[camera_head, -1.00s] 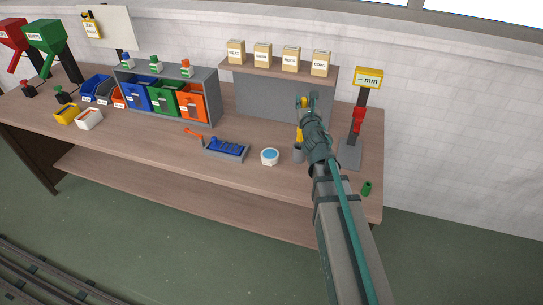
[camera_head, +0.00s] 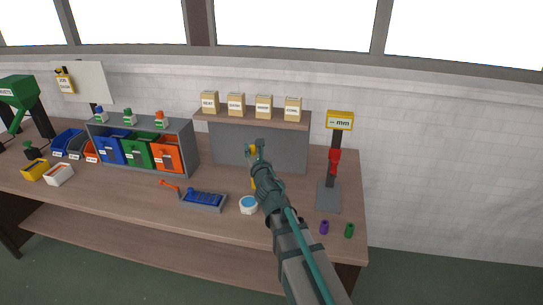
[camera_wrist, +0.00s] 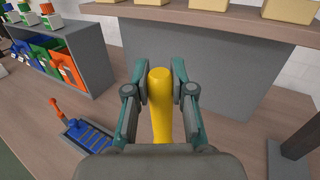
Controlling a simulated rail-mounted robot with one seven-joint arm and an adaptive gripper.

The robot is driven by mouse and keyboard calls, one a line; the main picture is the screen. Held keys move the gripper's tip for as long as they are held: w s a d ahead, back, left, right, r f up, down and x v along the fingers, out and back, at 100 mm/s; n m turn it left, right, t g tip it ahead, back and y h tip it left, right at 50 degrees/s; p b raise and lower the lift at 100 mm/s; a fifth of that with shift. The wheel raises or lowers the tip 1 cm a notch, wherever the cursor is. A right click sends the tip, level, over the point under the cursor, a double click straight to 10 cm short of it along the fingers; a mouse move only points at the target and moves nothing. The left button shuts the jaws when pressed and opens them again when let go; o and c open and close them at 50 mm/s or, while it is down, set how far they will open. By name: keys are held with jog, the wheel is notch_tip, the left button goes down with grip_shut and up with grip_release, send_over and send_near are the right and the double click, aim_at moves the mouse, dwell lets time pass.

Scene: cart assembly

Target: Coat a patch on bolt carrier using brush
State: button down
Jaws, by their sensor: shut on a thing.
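My gripper (camera_wrist: 160,82) is shut on the yellow handle of the brush (camera_wrist: 161,115). The handle stands between the two fingers in the wrist view; the bristle end is hidden. In the head view my gripper (camera_head: 257,149) is over the bench, in front of the grey panel, and only bits of yellow show beside it. The bolt carrier (camera_head: 203,201), a grey tray with a blue ribbed top, lies on the bench left of my arm. It also shows at lower left in the wrist view (camera_wrist: 85,137). A white round pot with pale blue contents (camera_head: 249,205) stands between carrier and arm.
An orange piece (camera_head: 169,186) lies by the carrier. A grey gauge stand (camera_head: 329,195) is right of my arm, with purple (camera_head: 324,227) and green (camera_head: 349,230) cylinders in front. Coloured bins (camera_head: 138,152) stand left; a shelf with boxes (camera_head: 252,118) is behind.

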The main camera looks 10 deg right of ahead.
notch_tip(320, 180, down, 6)
jog(key=a+m+h+b, duration=0.1)
jog(key=a+b, duration=0.1)
jog(key=b, duration=0.5)
jog(key=shift+w+a+h, duration=0.15)
jog(key=shift+a+h, duration=0.15)
jog(key=shift+f+b, duration=0.6)
dwell(2.3)
notch_tip(320, 180, up, 7)
jog(key=p, duration=0.7)
dwell(0.7)
